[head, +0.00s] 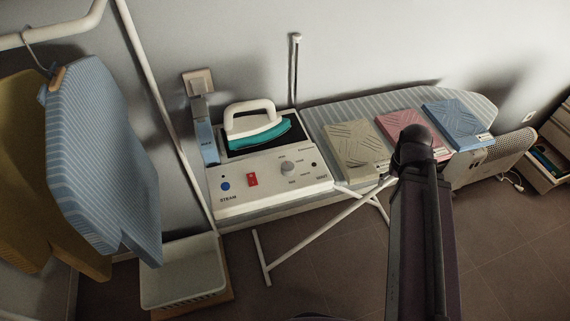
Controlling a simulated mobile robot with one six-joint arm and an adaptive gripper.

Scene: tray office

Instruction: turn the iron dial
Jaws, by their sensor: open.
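The iron dial (288,168) is a small round grey knob on the sloping front panel of a white steam station (262,198). Small printed labels surround it; I cannot read its setting. A white and teal iron (258,128) rests on the dark plate on top of the station, behind the dial. My gripper is not visible; only a dark link of my arm shows at right of centre, its rounded end in front of the folded shirts, apart from the dial.
A red switch (252,180) and a blue button (225,187) sit left of the dial. Beige, pink (398,124) and blue packets lie on the striped ironing board (325,115). Hanging shirts (105,150) and a white basket (182,272) stand left. A heater (505,155) stands right.

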